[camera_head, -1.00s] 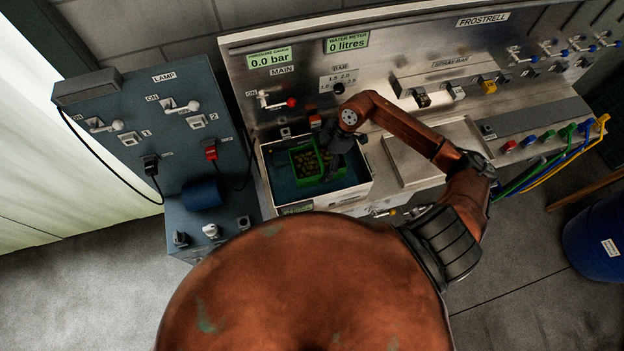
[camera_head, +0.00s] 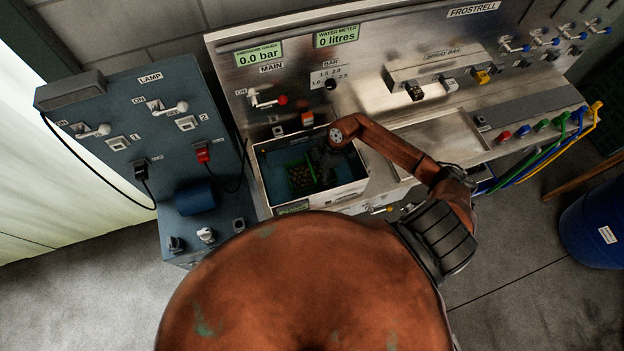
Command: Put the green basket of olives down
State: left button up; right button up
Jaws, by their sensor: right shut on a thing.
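The green basket (camera_head: 300,180) holds brownish-green olives. It is inside the white-walled basin (camera_head: 318,203), at the left of the basin's middle, low between the walls. My right gripper (camera_head: 321,174) reaches down into the basin and is shut on the basket's right side. The dark fingers cover part of that side. I cannot tell whether the basket touches the basin floor. My left gripper is not in view.
A blue panel (camera_head: 135,140) with lamp switches stands left of the basin. The MAIN lever (camera_head: 266,100) is behind it. A steel tray (camera_head: 430,140) lies to the right, and a blue barrel (camera_head: 592,225) stands at far right.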

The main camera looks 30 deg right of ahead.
aim_at(318, 172)
notch_tip(318, 172, down, 4)
jog(key=shift+w+r+p, duration=0.1)
jog(key=shift+r+p, duration=0.15)
jog(key=shift+p, duration=0.1)
jog(key=shift+f, duration=0.55)
jog(key=o, duration=1.7)
jog(key=shift+c, duration=0.2)
jog(key=b+v, duration=0.2)
jog(key=v, duration=0.8)
jog(key=shift+d+r, duration=0.2)
jog(key=shift+r, duration=0.05)
jog(key=shift+d+r, duration=0.2)
jog(key=shift+r, duration=0.5)
